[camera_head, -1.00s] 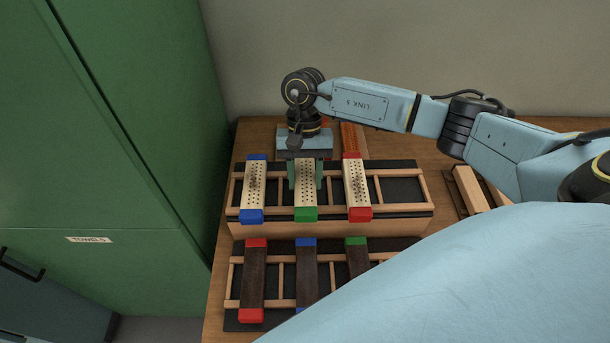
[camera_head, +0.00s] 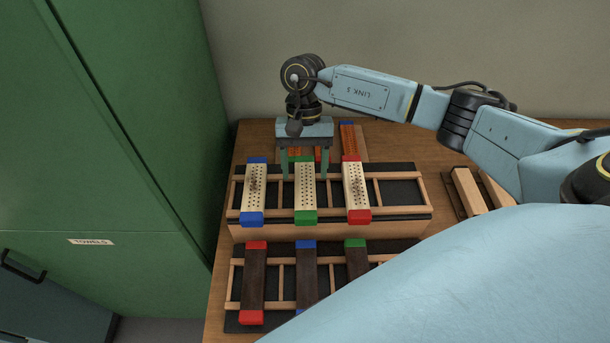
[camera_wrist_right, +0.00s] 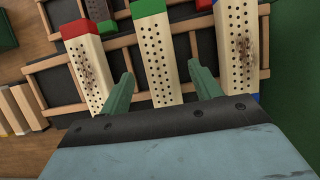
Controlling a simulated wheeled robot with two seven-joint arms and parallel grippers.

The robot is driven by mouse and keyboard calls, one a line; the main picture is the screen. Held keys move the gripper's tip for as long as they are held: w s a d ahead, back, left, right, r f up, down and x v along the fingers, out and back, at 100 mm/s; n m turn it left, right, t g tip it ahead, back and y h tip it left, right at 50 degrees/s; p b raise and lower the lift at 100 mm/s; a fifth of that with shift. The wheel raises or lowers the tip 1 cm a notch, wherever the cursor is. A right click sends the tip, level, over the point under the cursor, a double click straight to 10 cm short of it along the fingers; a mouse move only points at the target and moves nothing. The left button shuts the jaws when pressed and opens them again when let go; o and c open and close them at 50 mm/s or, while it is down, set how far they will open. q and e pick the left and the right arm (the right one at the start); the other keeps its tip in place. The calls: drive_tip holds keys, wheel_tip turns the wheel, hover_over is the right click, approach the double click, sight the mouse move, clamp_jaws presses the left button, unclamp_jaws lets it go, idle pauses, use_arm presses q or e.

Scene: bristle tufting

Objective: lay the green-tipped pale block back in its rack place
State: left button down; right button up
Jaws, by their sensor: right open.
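The green-tipped pale block (camera_head: 305,192) lies in the middle place of the upper rack (camera_head: 408,190), between the blue-tipped pale block (camera_head: 253,190) and the red-tipped pale block (camera_head: 355,190). My right gripper (camera_head: 305,177) is open above its far end, with one finger to each side and gaps between. In the right wrist view the green-tipped block (camera_wrist_right: 158,55) runs between the two spread fingers (camera_wrist_right: 160,85). The block's far end is partly hidden by the gripper. My left gripper is not in view.
A lower rack (camera_head: 232,290) in front holds dark blocks with red, blue and green tips. Orange-brown pieces (camera_head: 347,142) lie behind the upper rack. Pale wooden bars (camera_head: 467,190) lie at the right. A green cabinet (camera_head: 110,130) stands at the left.

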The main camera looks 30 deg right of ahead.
drive_tip(key=b+v, duration=0.1)
drive_tip(key=v, duration=0.8)
drive_tip(key=shift+r, duration=0.1)
